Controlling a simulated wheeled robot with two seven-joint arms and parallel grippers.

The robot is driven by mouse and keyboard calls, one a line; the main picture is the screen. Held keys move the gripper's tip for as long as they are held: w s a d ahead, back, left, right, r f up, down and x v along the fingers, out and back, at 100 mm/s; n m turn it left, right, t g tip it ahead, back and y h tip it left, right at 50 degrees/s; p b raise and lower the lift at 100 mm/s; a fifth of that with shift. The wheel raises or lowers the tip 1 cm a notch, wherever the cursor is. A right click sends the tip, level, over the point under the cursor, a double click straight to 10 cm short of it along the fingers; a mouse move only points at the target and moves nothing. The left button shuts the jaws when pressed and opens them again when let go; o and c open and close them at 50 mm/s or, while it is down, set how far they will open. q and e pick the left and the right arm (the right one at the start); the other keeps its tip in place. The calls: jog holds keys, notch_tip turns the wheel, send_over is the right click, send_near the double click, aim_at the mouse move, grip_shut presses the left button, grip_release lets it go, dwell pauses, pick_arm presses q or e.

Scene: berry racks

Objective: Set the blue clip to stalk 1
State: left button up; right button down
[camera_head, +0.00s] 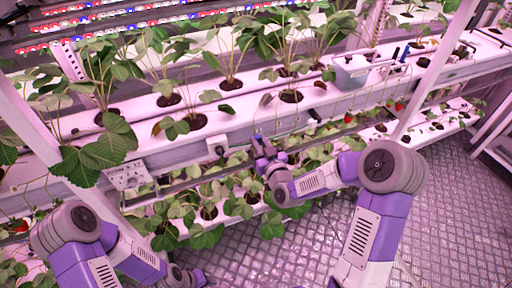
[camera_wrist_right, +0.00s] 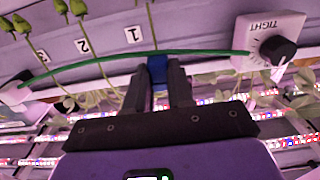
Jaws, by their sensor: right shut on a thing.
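The blue clip (camera_wrist_right: 157,68) is between the fingertips of my right gripper (camera_wrist_right: 160,84) in the wrist view, at a taut green line (camera_wrist_right: 100,62). A thin stalk (camera_wrist_right: 151,18) beside the label 1 (camera_wrist_right: 132,35) runs to the line right at the clip. I cannot tell whether the clip is around both. Two other stalks with green buds hang near labels 2 (camera_wrist_right: 83,46) and 3. In the head view my right gripper (camera_head: 260,146) is at the front face of the planter rack. My left arm shows at lower left, but its fingers do not.
A white box with a black knob, marked TIGHT (camera_wrist_right: 268,42), sits at one end of the line; it also shows in the head view (camera_head: 217,145). A white sign (camera_head: 126,178) is on the rack at left. Leafy plants crowd the shelves above and below.

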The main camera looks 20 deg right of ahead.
jog(key=shift+d, duration=0.1)
jog(key=c, duration=1)
grip_release()
jog(key=shift+o, duration=0.2)
jog(key=s, duration=0.7)
jog(key=shift+s+d, duration=0.25)
jog(key=shift+d, duration=0.15)
